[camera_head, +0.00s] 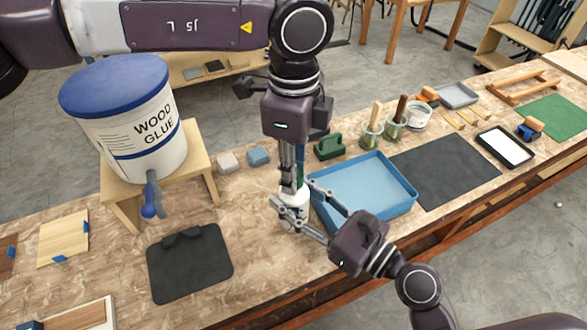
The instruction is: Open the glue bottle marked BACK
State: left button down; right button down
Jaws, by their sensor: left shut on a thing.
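A small white bottle (297,212) stands on the bench in front of the blue tray. Its marking cannot be read from here. My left gripper (290,187) points straight down from above and is shut on the top of the bottle; its fingers hide the cap. My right gripper (294,194) reaches in from the lower right with one finger on each side of the bottle. I cannot tell whether those fingers press on it.
A blue tray (375,209) is right beside the bottle. A large wood glue tub (127,125) stands on a wooden stand (199,158) at left. A black mat (190,265) lies at front left. A green block (329,146) and brush jars (372,135) stand behind.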

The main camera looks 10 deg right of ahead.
pick_arm(q)
jog(key=shift+r, duration=0.1)
jog(key=shift+r, duration=1)
